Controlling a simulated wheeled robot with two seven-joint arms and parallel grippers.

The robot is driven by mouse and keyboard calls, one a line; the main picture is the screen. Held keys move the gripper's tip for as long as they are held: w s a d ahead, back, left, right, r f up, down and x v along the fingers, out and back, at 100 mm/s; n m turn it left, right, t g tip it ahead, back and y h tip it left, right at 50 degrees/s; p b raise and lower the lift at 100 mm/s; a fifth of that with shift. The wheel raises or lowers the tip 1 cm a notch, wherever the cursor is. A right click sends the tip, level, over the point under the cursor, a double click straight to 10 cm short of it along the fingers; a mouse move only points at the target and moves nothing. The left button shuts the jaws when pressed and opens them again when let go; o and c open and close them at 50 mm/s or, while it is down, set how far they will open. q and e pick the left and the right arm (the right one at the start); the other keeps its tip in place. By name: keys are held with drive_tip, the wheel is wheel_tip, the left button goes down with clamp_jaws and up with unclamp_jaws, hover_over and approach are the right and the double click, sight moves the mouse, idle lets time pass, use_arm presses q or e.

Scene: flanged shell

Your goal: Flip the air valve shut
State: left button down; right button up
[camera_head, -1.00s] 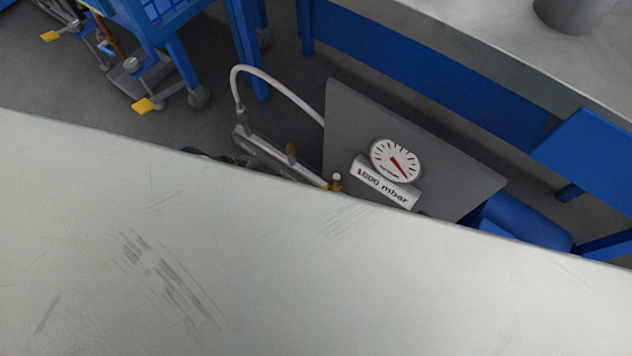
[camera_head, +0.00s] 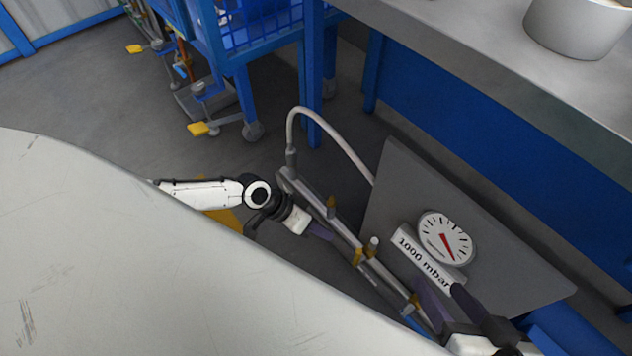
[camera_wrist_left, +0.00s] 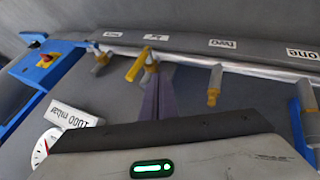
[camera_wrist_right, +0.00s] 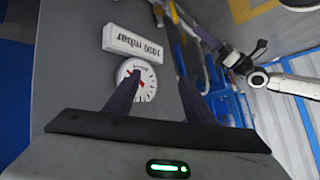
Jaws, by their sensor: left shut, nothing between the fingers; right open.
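A rail (camera_head: 320,215) carries several small valve handles in the head view. My right gripper (camera_head: 437,290) is open and empty in front of the panel (camera_wrist_right: 75,60).
A round gauge (camera_head: 445,240) with a red needle and a "1000 mbar" plate (camera_head: 425,262) sit on the grey panel. A white hose (camera_head: 335,128) arches behind. A pale surface (camera_head: 120,270) fills the lower left. A blue rack (camera_head: 240,80) and bench (camera_head: 470,115) stand behind.

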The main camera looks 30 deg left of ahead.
sight(360, 255)
use_arm(q)
drive_tip(key=d+f, duration=0.3)
drive_tip(key=d, duration=0.3)
drive_tip(key=shift+w+f+b, duration=0.2)
drive_tip(key=shift+w+b, duration=0.15)
use_arm(e)
drive_tip(key=shift+w+a+r+y, duration=0.1)
drive_tip(key=shift+a+r+y, duration=0.25)
drive_tip(key=shift+r, duration=0.2)
use_arm(q)
drive_tip(key=shift+d, duration=0.1)
use_arm(e)
drive_tip(key=shift+r, duration=0.1)
